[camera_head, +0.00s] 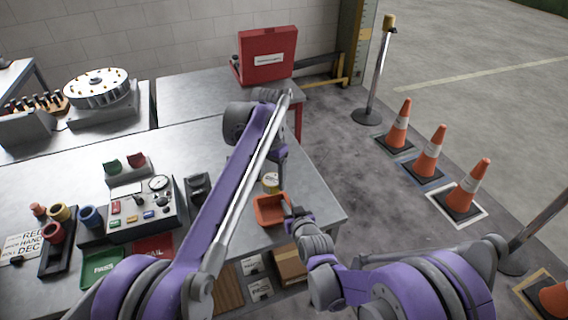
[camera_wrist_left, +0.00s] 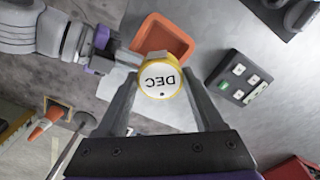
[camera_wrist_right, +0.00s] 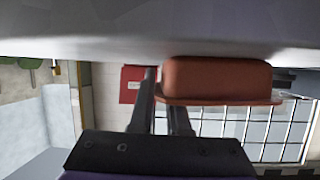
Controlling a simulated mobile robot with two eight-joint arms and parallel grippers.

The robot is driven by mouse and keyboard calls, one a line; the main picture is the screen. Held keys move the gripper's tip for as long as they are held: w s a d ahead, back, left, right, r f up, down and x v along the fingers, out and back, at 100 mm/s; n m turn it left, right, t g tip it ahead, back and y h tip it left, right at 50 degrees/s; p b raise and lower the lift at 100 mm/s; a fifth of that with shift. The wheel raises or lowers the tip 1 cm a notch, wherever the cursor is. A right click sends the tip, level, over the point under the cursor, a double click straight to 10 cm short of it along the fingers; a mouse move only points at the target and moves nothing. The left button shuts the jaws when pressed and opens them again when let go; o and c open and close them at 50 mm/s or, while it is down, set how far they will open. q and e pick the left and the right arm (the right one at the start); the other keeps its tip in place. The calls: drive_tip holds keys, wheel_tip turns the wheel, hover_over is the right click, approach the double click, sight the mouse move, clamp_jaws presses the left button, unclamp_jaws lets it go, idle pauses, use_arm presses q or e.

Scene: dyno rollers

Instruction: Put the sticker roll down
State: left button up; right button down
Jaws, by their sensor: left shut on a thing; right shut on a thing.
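The sticker roll (camera_head: 271,180) is yellow with a white face. In the left wrist view the roll (camera_wrist_left: 161,80) reads "DEC" and sits between the fingers of my left gripper (camera_wrist_left: 160,92), which is shut on it. The roll is beside or above the far rim of an orange tray (camera_head: 258,216); the exact height gap is unclear. My right gripper (camera_head: 291,212) is shut on the tray's right rim. The right wrist view shows the tray (camera_wrist_right: 215,78) side-on, its base at or very near the table surface.
The metal table (camera_head: 318,205) ends just right of the tray. A control box (camera_head: 143,208), coloured rolls on a rack (camera_head: 55,240) and green and red pads stand left. A red case (camera_head: 267,55) sits at the back. Orange cones (camera_head: 429,157) line the floor. Bare table lies around the tray.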

use_arm(q)
drive_tip(key=m, duration=0.2)
drive_tip(key=f+m, duration=0.1)
drive_tip(key=m, duration=0.4)
drive_tip(key=shift+a+f, duration=0.1)
drive_tip(key=shift+f, duration=0.2)
drive_tip(key=shift+f+m, duration=0.1)
drive_tip(key=shift+m, duration=0.3)
drive_tip(key=shift+f, duration=0.35)
approach(273, 213)
drive_tip(key=shift+m, duration=0.3)
wheel_tip(273, 213, down, 5)
drive_tip(key=shift+f, duration=0.15)
drive_tip(key=o, duration=1.3)
drive_tip(key=shift+f, duration=0.1)
drive_tip(key=shift+c, duration=0.2)
wheel_tip(273, 213, up, 12)
drive_tip(key=shift+f, duration=0.15)
drive_tip(key=shift+s+r, duration=0.1)
drive_tip(key=shift+r, duration=0.2)
drive_tip(key=shift+a, duration=0.15)
